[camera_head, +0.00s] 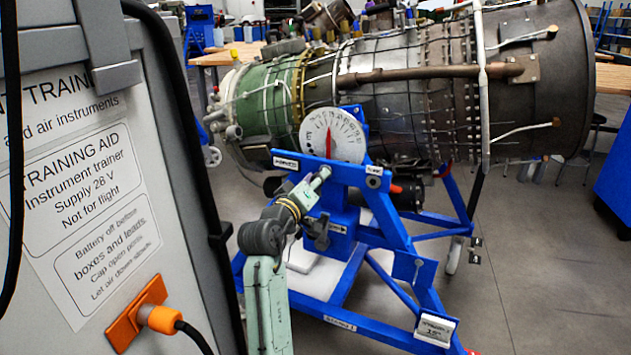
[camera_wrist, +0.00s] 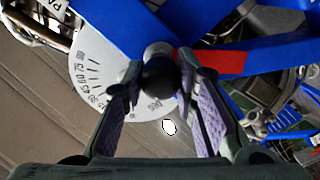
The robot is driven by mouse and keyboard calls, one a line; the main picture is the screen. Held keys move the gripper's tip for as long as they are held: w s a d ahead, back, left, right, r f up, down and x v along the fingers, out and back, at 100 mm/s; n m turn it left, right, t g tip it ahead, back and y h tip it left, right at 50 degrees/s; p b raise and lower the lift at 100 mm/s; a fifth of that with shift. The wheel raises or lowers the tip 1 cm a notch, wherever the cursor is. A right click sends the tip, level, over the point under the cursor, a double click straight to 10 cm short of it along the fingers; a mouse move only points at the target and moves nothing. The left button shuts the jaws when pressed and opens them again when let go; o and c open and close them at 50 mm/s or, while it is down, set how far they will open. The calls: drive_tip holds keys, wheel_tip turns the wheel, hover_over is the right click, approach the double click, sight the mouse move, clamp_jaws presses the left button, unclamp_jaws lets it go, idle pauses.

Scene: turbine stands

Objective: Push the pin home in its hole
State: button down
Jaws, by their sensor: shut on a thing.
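The pin shows in the wrist view as a round black knob (camera_wrist: 161,78) with a pale grey part behind it. My gripper (camera_wrist: 158,72) is shut on the knob, one finger on each side. The knob hides most of the pin, so I cannot tell how deep it sits in its hole. Behind it are a white numbered dial (camera_wrist: 88,75), a blue bar and a red piece (camera_wrist: 224,63). In the head view my arm reaches towards the blue stand (camera_head: 345,185), below the white dial (camera_head: 332,135) with its red pointer. The pin is not clear there.
A large turbine engine (camera_head: 405,85) rests on the blue stand. A grey instrument trainer cabinet (camera_head: 165,190) with an orange plug fills the left side, close to my arm. Blue stand legs reach to the lower right. Grey floor is open at the right.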

drive_tip(key=shift+d+r, duration=0.15)
drive_tip(key=shift+r, duration=0.05)
drive_tip(key=c, duration=1.5)
unclamp_jaws()
drive_tip(key=shift+w+d+f, duration=0.1)
drive_tip(key=shift+w+f, duration=0.05)
drive_tip(key=o, duration=0.3)
drive_tip(key=shift+f, duration=0.1)
drive_tip(key=shift+o, duration=0.7)
drive_tip(key=shift+a, duration=0.2)
drive_tip(key=v, duration=0.7)
drive_tip(key=shift+f, duration=0.1)
